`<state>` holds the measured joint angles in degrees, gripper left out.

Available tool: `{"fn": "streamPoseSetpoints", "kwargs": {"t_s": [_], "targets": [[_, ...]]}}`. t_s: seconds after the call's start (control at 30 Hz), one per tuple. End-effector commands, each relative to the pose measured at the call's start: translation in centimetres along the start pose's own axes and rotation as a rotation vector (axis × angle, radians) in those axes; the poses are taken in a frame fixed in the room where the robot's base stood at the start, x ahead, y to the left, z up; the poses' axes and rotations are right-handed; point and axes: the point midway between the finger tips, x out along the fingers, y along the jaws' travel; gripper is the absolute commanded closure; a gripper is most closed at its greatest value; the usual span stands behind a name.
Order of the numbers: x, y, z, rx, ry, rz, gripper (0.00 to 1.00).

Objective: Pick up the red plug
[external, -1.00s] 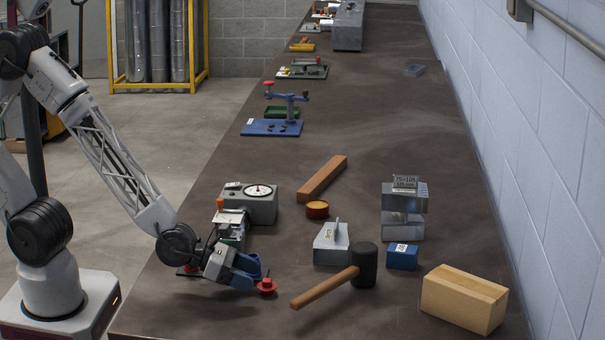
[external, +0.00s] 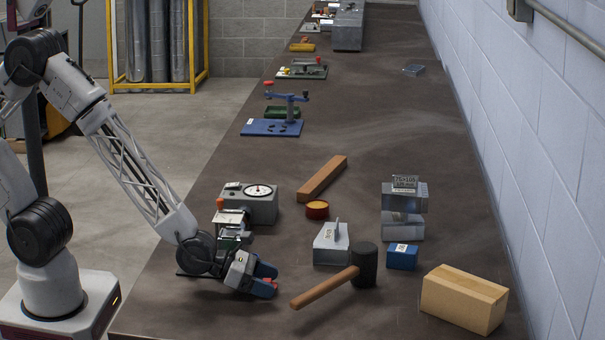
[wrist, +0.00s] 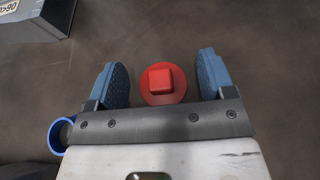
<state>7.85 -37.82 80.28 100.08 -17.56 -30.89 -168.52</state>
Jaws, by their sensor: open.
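The red plug (wrist: 163,83) has a round flange with a square block on top. In the wrist view it lies between the two blue fingers of my gripper (wrist: 165,85), with a gap on each side. In the external view my gripper (external: 270,278) is low over the near left part of the bench, and only a small bit of the red plug (external: 272,281) shows by the fingertips. The rest of the plug is hidden behind the fingers there. My gripper is open.
A mallet (external: 330,285) lies just right of my gripper. A grey gauge box (external: 262,208), a metal block (external: 331,245), a blue box (external: 402,257) and a cardboard box (external: 463,299) stand around it. A blue ring (wrist: 60,134) shows left of the gripper in the wrist view.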

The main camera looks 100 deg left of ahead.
Motion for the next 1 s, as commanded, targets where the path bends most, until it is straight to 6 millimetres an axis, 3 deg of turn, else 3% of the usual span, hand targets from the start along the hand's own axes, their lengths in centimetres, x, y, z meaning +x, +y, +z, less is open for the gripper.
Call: {"fn": "streamPoseSetpoints", "kwargs": {"t_s": [0.57, 0.87, 1.0], "targets": [[0.06, 0.00, 0.06, 0.000, -0.001, 0.000, 0.26], [0.05, 0.00, 0.06, 0.000, -0.001, 0.000, 0.72], [0.05, 0.00, 0.07, 0.000, -0.001, 0.000, 0.72]]}}
